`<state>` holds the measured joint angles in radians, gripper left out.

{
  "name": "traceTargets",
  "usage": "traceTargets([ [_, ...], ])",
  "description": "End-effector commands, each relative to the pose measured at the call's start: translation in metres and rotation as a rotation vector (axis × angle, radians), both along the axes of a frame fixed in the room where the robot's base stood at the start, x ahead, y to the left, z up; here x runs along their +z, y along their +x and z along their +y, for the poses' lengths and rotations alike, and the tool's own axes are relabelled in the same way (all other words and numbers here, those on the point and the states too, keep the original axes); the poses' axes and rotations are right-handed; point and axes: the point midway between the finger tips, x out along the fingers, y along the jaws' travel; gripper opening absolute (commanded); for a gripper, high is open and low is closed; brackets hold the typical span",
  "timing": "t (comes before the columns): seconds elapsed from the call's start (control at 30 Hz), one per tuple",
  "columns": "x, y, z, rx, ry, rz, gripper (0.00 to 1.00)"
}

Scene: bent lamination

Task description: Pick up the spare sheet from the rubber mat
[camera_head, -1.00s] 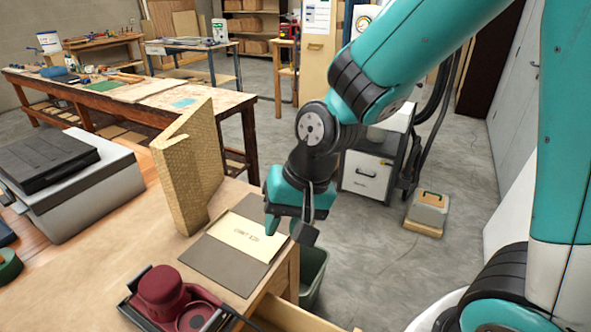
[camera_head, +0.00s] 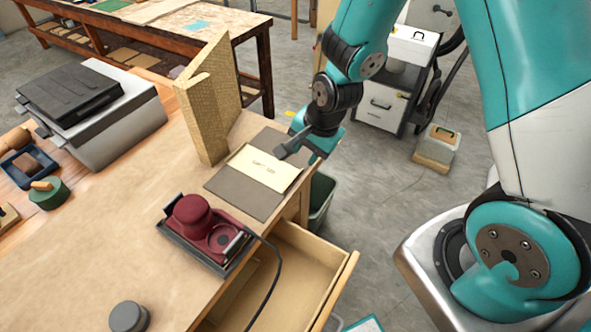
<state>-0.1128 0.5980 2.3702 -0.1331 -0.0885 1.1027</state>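My gripper (camera_head: 287,144) is at the sheet's far right corner, reaching in from the right with a dark finger pointing left over the sheet's edge. I cannot tell whether it touches the sheet. The gap between the fingers is not clear from this angle, and the gripper hides part of that corner.
A tall textured angled panel (camera_head: 207,110) stands just left of the mat. A dark red device (camera_head: 200,228) on a tray sits in front of it, its cable running over an open drawer (camera_head: 300,262).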

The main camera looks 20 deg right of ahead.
Motion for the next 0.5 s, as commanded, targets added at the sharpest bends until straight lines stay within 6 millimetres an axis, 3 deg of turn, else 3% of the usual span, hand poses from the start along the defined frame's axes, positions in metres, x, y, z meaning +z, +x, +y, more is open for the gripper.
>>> traceTargets([
  [0.5, -0.096, 0.023, 0.016, 0.002, -0.001, 0.004, 0.34],
])
